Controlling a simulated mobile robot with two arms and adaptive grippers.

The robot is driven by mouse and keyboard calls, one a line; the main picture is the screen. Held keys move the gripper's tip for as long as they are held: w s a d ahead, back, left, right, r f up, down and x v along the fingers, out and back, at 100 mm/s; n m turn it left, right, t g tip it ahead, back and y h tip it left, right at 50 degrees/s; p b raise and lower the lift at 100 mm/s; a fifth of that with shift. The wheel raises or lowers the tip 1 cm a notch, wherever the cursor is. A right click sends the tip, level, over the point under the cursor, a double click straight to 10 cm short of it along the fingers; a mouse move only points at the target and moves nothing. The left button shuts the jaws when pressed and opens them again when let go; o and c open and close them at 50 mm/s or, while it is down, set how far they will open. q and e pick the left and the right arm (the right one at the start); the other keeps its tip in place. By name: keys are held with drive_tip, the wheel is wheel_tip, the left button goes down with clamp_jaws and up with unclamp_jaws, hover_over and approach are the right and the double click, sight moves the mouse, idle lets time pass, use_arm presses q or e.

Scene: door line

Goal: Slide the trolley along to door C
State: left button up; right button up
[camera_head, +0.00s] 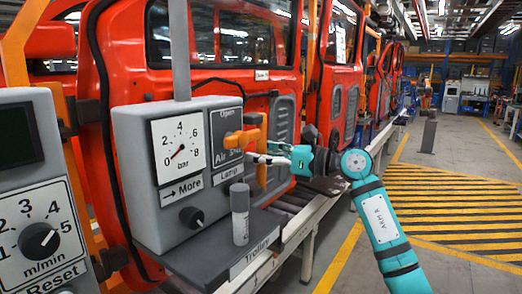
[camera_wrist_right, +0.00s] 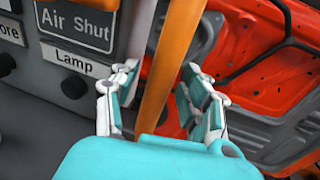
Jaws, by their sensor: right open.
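The trolley is a grey box (camera_head: 140,140) with a pressure gauge (camera_head: 178,146) and a shelf marked "Trolley" (camera_head: 190,265), beside a rail. An upright orange bar (camera_head: 262,178) stands at its right side, by the "Open / Air Shut" panel (camera_head: 227,130). My right gripper (camera_head: 264,156) is at this bar. In the right wrist view the orange bar (camera_wrist_right: 157,85) passes between the two open fingers, with gaps on both sides. My left gripper is out of view.
A grey can (camera_head: 240,214) stands on the shelf. Red vehicle doors (camera_head: 218,50) hang behind; I cannot surely read their small label (camera_head: 262,75). A grey speed panel (camera_head: 38,215) is at left. Yellow-striped floor (camera_head: 450,205) lies clear at right.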

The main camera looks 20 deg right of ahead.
clamp_jaws()
drive_tip(key=shift+w, duration=0.1)
idle(0.3)
drive_tip(key=shift+w+a+f, duration=0.3)
drive_tip(key=shift+a, duration=0.05)
idle(0.5)
